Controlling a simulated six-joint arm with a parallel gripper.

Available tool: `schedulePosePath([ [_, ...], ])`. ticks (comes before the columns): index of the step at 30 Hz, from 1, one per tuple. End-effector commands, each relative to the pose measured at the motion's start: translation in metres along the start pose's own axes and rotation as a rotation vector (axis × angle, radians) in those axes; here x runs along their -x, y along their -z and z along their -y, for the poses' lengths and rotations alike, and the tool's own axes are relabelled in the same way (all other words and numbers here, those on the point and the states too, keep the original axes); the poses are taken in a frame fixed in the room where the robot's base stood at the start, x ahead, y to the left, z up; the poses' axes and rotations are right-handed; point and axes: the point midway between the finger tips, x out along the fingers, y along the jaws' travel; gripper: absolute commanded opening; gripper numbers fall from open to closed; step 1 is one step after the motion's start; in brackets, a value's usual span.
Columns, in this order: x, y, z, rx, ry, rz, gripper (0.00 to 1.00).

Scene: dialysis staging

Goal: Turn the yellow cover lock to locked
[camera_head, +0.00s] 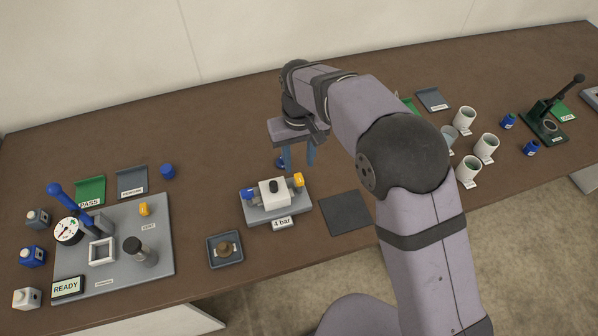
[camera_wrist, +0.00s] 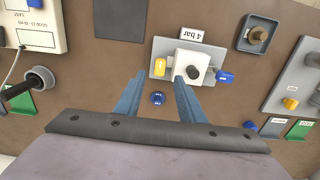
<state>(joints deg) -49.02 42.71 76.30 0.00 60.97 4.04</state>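The yellow cover lock (camera_head: 298,180) is a small yellow piece at the right end of a light grey fixture (camera_head: 264,213) with a white block (camera_head: 273,192) on it. It also shows in the wrist view (camera_wrist: 160,67), at the left of the white block. My gripper (camera_head: 299,165) points down above the far side of the fixture. In the wrist view its two blue fingers (camera_wrist: 160,77) are apart with nothing held between them, and the yellow lock appears between the fingertips. Whether a finger touches the lock I cannot tell. The lock's exact turn is too small to read.
A blue piece (camera_head: 246,192) sits at the fixture's other end. A small blue part (camera_wrist: 157,98) lies on the table behind it. A "4 bar" label (camera_head: 282,223), a dark mat (camera_head: 345,212) and a tray (camera_head: 226,250) are close by. A grey panel (camera_head: 160,265) bears another yellow knob (camera_head: 144,209).

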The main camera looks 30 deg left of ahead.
Motion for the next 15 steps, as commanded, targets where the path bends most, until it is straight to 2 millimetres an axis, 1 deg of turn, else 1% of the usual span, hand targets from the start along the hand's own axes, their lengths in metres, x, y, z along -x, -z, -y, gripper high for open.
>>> schedulePosePath([
  [9,-0.039,-0.002,0.0,0.001,0.0,0.005,0.36],
  [15,-0.058,-0.001,0.0,0.001,0.0,0.003,0.36],
])
